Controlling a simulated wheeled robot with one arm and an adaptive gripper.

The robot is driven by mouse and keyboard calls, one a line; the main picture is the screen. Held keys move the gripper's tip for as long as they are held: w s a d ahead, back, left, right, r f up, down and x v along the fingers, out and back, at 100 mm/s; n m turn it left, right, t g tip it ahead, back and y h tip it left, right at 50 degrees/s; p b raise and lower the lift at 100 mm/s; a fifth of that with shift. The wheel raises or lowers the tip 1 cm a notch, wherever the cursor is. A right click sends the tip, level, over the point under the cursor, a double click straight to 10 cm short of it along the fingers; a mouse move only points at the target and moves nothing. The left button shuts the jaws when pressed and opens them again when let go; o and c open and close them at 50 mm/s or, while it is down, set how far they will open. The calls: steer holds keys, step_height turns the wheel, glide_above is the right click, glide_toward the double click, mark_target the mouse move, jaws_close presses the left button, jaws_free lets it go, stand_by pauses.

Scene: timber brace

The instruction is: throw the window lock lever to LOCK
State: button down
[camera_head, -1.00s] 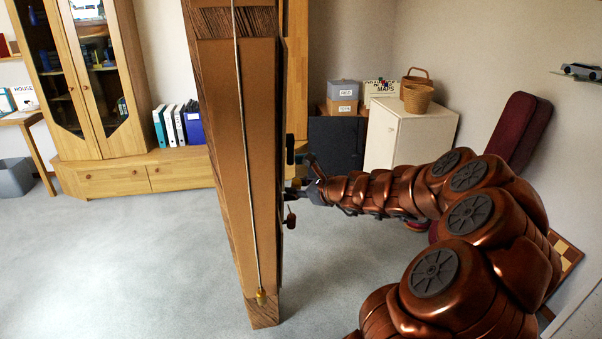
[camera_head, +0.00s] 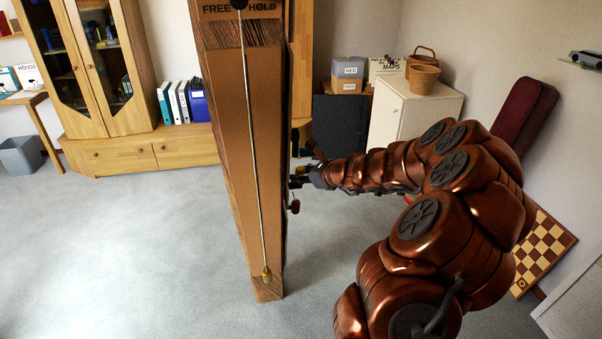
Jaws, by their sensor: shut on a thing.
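A tall timber post (camera_head: 240,150) stands left of my arm. The small fittings on its right side are seen edge-on. My gripper (camera_head: 301,177) is at that right side, at mid height, shut on a small part there that looks like the window lock lever; its fingers and the post edge hide most of it. A bit of yellow shows just above the fingers. No LOCK mark can be read from here.
A plumb line with a brass bob (camera_head: 266,273) hangs down the post's front, under a FREE/HOLD label (camera_head: 238,8). A white cabinet (camera_head: 413,118) with baskets stands behind my arm. A chessboard (camera_head: 543,255) leans at right. The floor left of the post is clear.

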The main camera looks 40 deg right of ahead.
steer(key=c, duration=1.2)
jaws_free()
steer(key=shift+s, duration=0.1)
steer(key=shift+v, duration=5.9)
